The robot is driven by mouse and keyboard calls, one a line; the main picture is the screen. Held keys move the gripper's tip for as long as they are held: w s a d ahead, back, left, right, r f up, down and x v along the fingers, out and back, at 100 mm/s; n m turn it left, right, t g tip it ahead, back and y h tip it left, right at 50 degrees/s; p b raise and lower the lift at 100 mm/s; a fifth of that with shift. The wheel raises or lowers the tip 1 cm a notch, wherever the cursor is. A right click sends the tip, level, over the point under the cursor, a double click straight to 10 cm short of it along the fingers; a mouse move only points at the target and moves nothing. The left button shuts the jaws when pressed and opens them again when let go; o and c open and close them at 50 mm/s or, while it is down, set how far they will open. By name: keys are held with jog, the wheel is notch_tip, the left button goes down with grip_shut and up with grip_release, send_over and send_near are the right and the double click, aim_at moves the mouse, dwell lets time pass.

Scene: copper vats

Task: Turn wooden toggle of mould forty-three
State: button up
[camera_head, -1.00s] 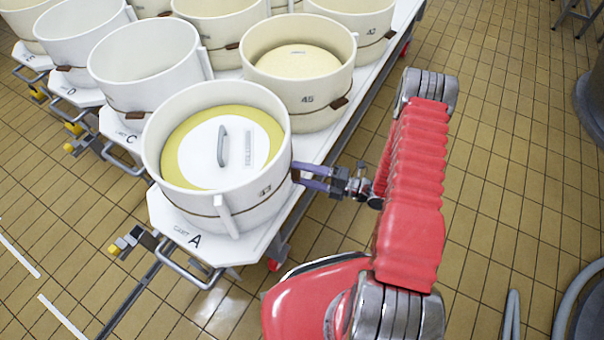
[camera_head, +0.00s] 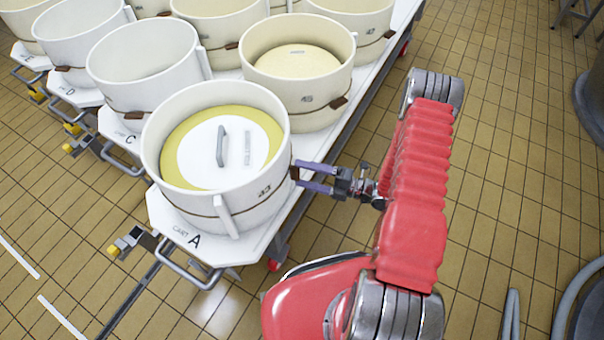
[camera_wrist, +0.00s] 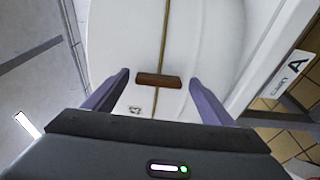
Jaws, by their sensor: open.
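Mould forty-three (camera_head: 265,213) is a cream tub on cart A, with a cord around it and a white lid (camera_head: 235,165) with a grey handle inside its rim. Its brown wooden toggle (camera_head: 294,172) is on the right side of the wall. In the wrist view the toggle (camera_wrist: 158,80) lies crosswise to the cord. My gripper (camera_head: 299,174) reaches in from the right with its two purple fingers apart. In the wrist view the fingers (camera_wrist: 158,77) are on either side of the toggle, with a gap visible at each end. Nothing is gripped.
Mould forty-five (camera_head: 320,118) stands close behind on the same cart. Other tubs stand on carts to the left. The white cart top (camera_head: 180,225) with its metal handle (camera_head: 185,272) lies below the mould.

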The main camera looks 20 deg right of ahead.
jog(key=v, duration=1.2)
jog(key=shift+d, duration=0.3)
jog(key=shift+s+f, duration=0.1)
jog(key=shift+f, duration=0.05)
